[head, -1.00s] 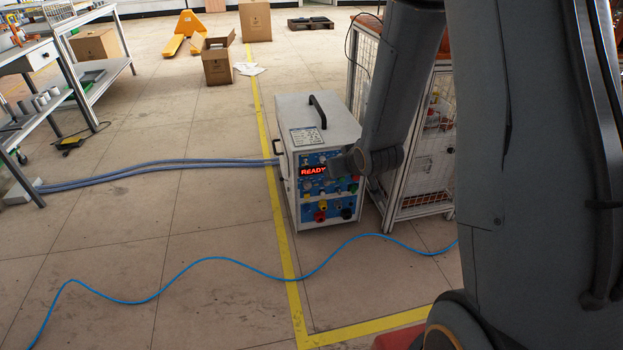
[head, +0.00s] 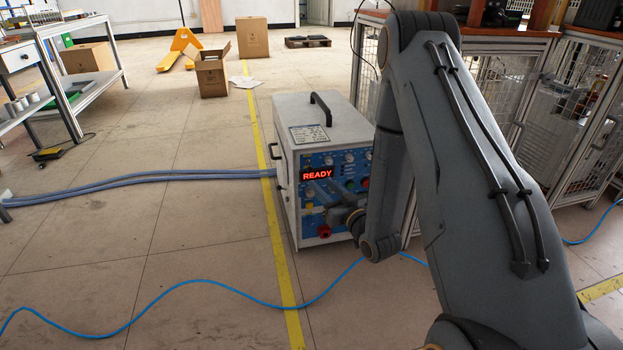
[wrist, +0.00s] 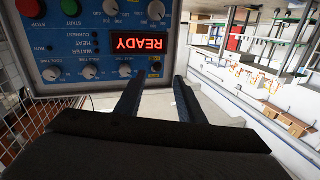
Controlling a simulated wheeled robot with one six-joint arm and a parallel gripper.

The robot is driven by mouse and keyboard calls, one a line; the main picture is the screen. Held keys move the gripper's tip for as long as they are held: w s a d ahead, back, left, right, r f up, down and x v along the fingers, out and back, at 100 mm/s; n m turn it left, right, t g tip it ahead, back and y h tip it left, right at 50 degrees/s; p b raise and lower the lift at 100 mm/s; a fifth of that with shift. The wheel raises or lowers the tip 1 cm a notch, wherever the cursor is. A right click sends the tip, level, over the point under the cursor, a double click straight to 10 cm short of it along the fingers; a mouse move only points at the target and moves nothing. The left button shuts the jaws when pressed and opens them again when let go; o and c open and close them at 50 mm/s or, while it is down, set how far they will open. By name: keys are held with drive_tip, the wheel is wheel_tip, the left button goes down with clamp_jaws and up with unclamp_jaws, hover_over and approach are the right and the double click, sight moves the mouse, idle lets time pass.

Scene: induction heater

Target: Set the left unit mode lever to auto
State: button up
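The heater unit (head: 337,130) is a white box with a top handle and a blue front panel (head: 352,160) whose red display (head: 317,174) reads READY. In the wrist view the panel (wrist: 75,60) is upside down, with the READY display (wrist: 140,43), white knobs and red and green buttons. A small black lever-like part (wrist: 155,68) shows near the panel edge, in line with the gap between my fingers; its setting is unreadable. My gripper (head: 322,192) is in front of the lower panel; in the wrist view its fingers (wrist: 157,100) are apart with nothing seen held.
A wire-mesh cabinet (head: 365,80) stands close to the right of the unit. Grey hoses (head: 140,178) leave its left side. A blue cable (head: 190,284) crosses the floor in front. Open floor lies left of the yellow line (head: 280,255). Cardboard boxes (head: 211,75) stand behind.

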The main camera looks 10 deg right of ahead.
sight(312, 171)
drive_tip(key=b+x, duration=0.1)
drive_tip(key=x, duration=0.2)
drive_tip(key=b+x, duration=0.1)
drive_tip(key=x, duration=0.3)
drive_tip(key=shift+w+d, duration=0.1)
drive_tip(key=shift+d, duration=0.1)
clamp_jaws()
